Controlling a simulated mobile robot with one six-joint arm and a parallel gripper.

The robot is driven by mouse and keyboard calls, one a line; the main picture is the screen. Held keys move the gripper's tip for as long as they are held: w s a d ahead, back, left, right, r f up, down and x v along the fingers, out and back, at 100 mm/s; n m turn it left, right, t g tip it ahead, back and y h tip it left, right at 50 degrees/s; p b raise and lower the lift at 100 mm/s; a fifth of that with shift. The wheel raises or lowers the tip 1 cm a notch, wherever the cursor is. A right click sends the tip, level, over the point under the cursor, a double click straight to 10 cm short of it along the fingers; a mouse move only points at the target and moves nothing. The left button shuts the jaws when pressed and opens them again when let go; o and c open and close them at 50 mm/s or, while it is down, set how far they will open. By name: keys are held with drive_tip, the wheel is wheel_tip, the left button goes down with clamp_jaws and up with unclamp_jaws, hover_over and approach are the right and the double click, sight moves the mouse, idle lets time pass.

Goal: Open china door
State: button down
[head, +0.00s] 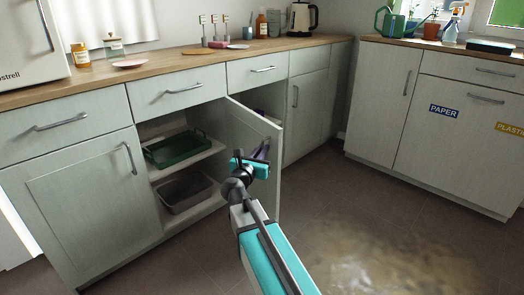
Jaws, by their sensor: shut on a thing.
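The china door, a pale grey-green cabinet door (248,133), stands ajar under the third drawer. It is swung outward, with its left edge at the cabinet and its free edge toward me. A narrow part of the cabinet inside shows dimly above the door's top edge; most of the inside is hidden by the door. My gripper (258,158) is at the outer face near the free edge, shut on the door's handle. The jaws largely cover the handle.
Left of the door is an open shelf compartment with a green tray (178,150) and a grey bin (185,190). The wooden counter (185,72) runs above.

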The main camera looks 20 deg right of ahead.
drive_tip(key=shift+w+a+r, duration=0.1)
drive_tip(key=shift+w+a, duration=0.25)
drive_tip(key=c, duration=1.9)
unclamp_jaws()
drive_tip(key=shift+o, duration=0.2)
drive_tip(key=shift+s+d, duration=0.1)
drive_tip(key=shift+s+d, duration=0.1)
drive_tip(key=shift+s, duration=0.05)
drive_tip(key=shift+s, duration=0.1)
drive_tip(key=p+v, duration=0.4)
drive_tip(key=v, duration=0.4)
drive_tip(key=shift+p, duration=0.35)
drive_tip(key=a+p, duration=0.1)
drive_tip(key=p, duration=0.3)
drive_tip(key=shift+s+p, duration=0.4)
